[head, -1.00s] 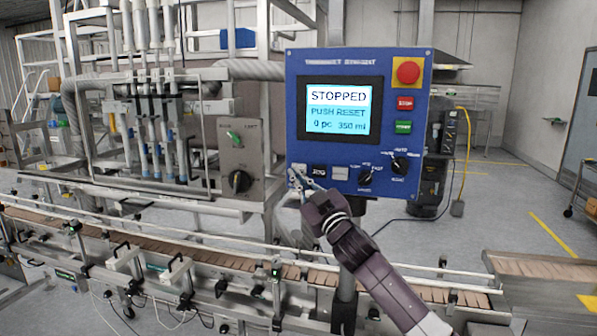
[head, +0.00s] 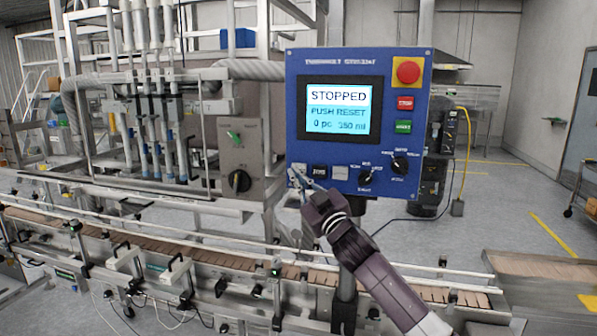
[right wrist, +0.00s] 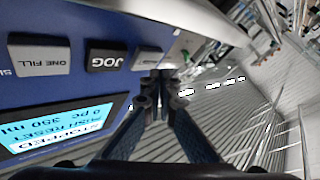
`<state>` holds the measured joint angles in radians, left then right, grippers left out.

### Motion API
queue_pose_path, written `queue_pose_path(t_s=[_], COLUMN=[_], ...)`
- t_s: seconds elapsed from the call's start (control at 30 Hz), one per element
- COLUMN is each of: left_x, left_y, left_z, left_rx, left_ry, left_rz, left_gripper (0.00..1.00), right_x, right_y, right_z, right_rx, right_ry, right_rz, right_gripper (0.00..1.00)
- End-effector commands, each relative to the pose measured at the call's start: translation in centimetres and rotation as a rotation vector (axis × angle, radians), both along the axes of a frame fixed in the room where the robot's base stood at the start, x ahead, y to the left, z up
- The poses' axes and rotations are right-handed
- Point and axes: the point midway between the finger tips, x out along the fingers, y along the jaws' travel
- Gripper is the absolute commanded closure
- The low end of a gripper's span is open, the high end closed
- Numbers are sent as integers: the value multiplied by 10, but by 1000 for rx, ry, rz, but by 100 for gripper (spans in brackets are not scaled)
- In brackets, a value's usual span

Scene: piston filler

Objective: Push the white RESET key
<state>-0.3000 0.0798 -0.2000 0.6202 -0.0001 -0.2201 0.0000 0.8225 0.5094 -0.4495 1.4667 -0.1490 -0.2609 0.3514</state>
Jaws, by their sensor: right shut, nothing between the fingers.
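The blue control panel (head: 290,105) faces me, and its screen (head: 337,108) reads STOPPED, PUSH RESET, 0 pc, 350 ml. A white key (head: 299,168) sits at the left end of the bottom row, partly behind my fingertips; its label is not readable. It also shows in the right wrist view (right wrist: 147,56), beside the black JOG key (right wrist: 106,57) and the ONE FILL key (right wrist: 40,55). My right gripper (head: 296,178) is shut and empty, its tips close to that white key. I cannot tell whether they touch. My left gripper is out of view.
A red mushroom button (head: 407,71), red STOP key (head: 405,103), green key (head: 403,127) and two black knobs are on the panel's right side. A conveyor (head: 150,243) runs below. A grey box with a knob (head: 239,160) stands left of the panel.

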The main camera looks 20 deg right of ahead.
Motion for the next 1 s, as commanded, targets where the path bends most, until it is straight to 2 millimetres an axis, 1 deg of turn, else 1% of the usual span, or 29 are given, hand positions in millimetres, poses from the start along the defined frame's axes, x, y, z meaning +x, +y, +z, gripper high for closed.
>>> queue_pose_path(t_s=[0.2,0.5,1.0], left_x=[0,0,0], left_y=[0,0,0], left_z=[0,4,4], left_rx=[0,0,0], left_ry=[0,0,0], left_rz=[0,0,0], left_gripper=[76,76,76], right_x=[0,7,8], right_y=[0,-5,-6], right_z=[0,1,0], right_rx=[0,0,0], right_ry=[0,0,1], right_rz=[0,0,0], right_gripper=[100,100,100])
